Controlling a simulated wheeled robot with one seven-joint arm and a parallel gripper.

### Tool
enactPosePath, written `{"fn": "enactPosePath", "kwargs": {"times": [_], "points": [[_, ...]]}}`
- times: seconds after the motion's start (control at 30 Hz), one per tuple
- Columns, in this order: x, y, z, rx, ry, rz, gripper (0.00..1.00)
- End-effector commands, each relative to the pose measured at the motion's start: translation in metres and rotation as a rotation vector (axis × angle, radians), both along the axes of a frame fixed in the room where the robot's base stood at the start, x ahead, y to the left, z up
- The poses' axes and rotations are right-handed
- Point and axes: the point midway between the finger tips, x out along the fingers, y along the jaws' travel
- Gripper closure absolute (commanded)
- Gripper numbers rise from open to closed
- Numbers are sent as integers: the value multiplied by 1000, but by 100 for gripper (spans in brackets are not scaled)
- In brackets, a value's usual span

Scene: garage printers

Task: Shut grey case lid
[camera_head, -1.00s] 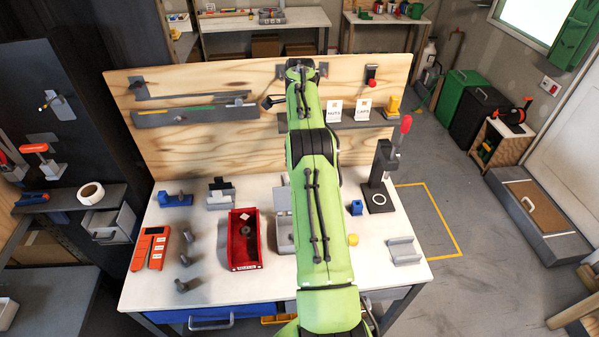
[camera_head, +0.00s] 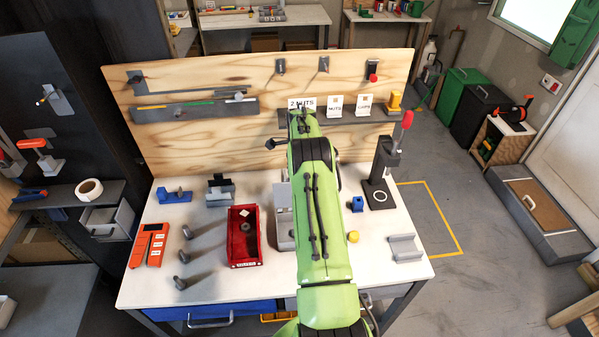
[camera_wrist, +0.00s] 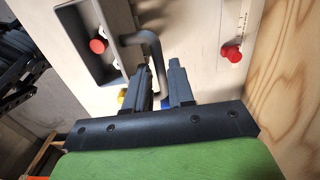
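The grey case (camera_head: 285,232) stands on the white workbench, right of the red bin. My green arm hides its right part. A paler grey panel (camera_head: 283,196) shows behind its front part and looks like the raised lid, though much is hidden. In the wrist view, a grey open box shape (camera_wrist: 78,25) with a red round piece inside lies at upper left, with a bent grey bar (camera_wrist: 153,48) beside it. I cannot tell for sure whether these belong to the case.
The red bin (camera_head: 232,262) stands left of the case.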

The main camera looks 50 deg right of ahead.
Motion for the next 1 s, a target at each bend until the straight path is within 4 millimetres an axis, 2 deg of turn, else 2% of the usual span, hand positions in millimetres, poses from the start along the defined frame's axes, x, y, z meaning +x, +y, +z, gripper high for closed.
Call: {"fn": "enactPosePath", "kwargs": {"times": [0.03, 0.17, 0.2, 1.0], "points": [[0, 0, 0, 0, 0, 0, 78], [0, 0, 0, 0, 0, 0, 98], [0, 0, 0, 0, 0, 0, 100], [0, 0, 1, -1, -1, 0, 100]]}}
